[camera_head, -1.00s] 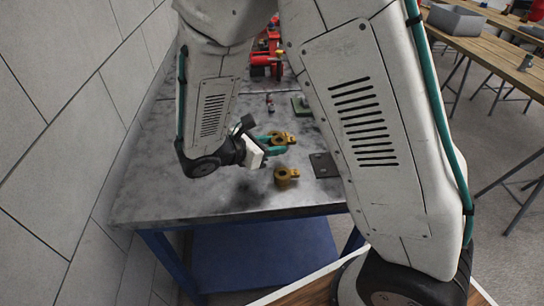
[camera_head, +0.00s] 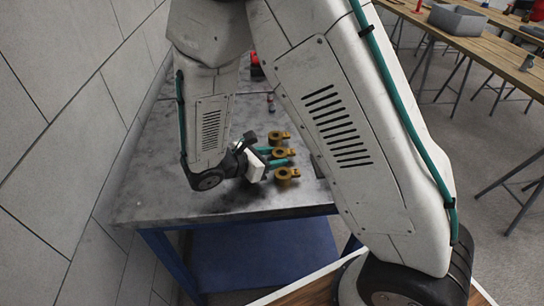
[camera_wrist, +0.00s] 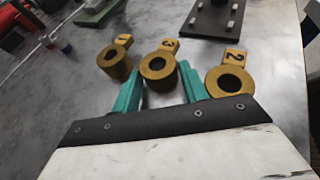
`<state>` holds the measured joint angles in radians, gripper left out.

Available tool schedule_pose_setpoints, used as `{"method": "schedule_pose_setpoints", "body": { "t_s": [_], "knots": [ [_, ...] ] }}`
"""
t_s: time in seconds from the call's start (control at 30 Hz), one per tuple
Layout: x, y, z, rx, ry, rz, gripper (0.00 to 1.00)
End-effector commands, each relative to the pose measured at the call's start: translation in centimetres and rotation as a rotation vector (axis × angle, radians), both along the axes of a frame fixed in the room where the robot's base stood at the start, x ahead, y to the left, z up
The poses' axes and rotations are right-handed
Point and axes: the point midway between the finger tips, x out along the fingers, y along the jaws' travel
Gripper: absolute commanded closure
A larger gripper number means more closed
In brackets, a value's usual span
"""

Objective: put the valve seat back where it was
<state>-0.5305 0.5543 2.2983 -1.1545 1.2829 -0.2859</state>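Three brass rings with numbered tags stand in a row on the grey table. In the wrist view, ring 1 (camera_wrist: 114,60) is at left, ring 3 (camera_wrist: 158,68) in the middle and ring 2 (camera_wrist: 230,80) at right. In the head view they line up near the table's front: one far ring (camera_head: 276,138), a middle ring (camera_head: 279,153) and a near ring (camera_head: 283,174). Which is the task's valve seat is not marked. My gripper (camera_wrist: 160,78) is open, its green fingers on either side of ring 3; contact is unclear. It also shows in the head view (camera_head: 276,157).
The grey table (camera_head: 150,200) has bare room left of the rings. A dark plate with pegs (camera_wrist: 212,18) lies beyond them, and a green block (camera_wrist: 98,12) farther left. Red parts (camera_wrist: 15,25) stand at the back. A stone wall (camera_head: 60,130) borders the table's left.

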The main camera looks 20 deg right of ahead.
Motion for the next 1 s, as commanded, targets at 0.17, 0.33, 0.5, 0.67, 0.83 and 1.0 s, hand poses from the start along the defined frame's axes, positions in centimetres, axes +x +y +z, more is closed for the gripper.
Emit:
{"method": "schedule_pose_setpoints", "body": {
  "t_s": [0.17,0.33,0.5,0.67,0.83,1.0],
  "knots": [
    [-0.1,0.5,0.6,0.0,-0.002,0.001,0.57],
    [-0.7,3.3,1.7,0.001,-0.002,0.005,0.57],
    [-1.4,6.8,3.2,0.001,-0.002,0.005,0.57],
    [-1.9,9.3,4.2,0.001,-0.002,0.002,0.57],
    [-2.3,10.6,4.8,0.001,0.0,0.001,0.57],
    [-2.3,10.8,5.0,0.002,-0.001,-0.003,0.57]
  ]
}}
